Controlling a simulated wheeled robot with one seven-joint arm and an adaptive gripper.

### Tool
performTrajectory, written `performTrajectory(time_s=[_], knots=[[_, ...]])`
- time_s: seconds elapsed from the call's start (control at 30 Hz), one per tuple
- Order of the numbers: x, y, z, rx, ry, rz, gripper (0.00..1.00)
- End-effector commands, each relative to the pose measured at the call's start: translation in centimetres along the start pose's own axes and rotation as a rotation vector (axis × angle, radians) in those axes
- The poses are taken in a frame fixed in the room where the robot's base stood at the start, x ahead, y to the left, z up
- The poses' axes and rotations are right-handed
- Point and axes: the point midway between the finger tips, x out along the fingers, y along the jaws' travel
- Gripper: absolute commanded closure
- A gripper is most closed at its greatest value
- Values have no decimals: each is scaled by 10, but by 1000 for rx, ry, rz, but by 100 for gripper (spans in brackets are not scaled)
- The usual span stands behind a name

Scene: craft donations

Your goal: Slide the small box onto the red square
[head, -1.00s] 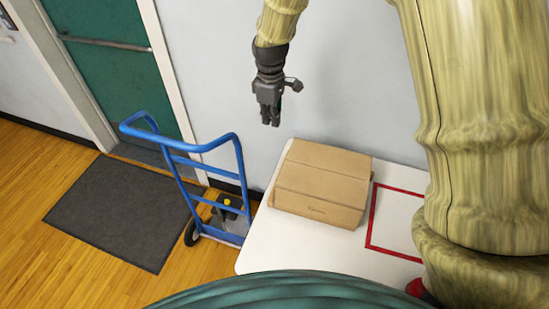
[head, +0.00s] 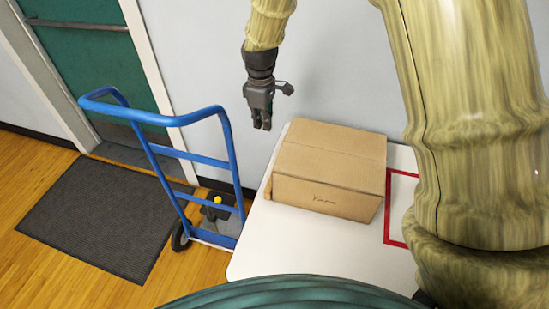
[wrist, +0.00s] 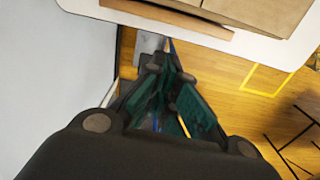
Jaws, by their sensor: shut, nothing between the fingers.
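A brown cardboard box (head: 325,178) with handwriting on its front sits on the white table, left of the red square outline (head: 388,225). Its right edge is close to the outline's left line. The right part of the outline is hidden behind my arm. My gripper (head: 262,126) is shut and empty, pointing down, just left of the box's far left corner and apart from it. In the wrist view, my gripper (wrist: 163,65) is seen close to the table's edge, with the lower part of the box (wrist: 255,10) at the top.
A blue hand truck (head: 190,160) stands left of the table. A grey mat (head: 100,215) lies by the green door (head: 85,60). A wall runs behind the table.

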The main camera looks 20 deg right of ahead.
Motion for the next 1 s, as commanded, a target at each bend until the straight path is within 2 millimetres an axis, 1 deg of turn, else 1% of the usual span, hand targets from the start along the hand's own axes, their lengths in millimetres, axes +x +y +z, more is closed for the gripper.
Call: performTrajectory(time_s=[0.03, 0.23, 0.37, 1.0], knots=[[7, 0, 0, 0, 0, 1, 100], [13, 0, -1, -1, 0, 0, 100], [25, -1, -1, -1, -2, -2, 100], [106, -1, -1, -2, -2, -1, 100]])
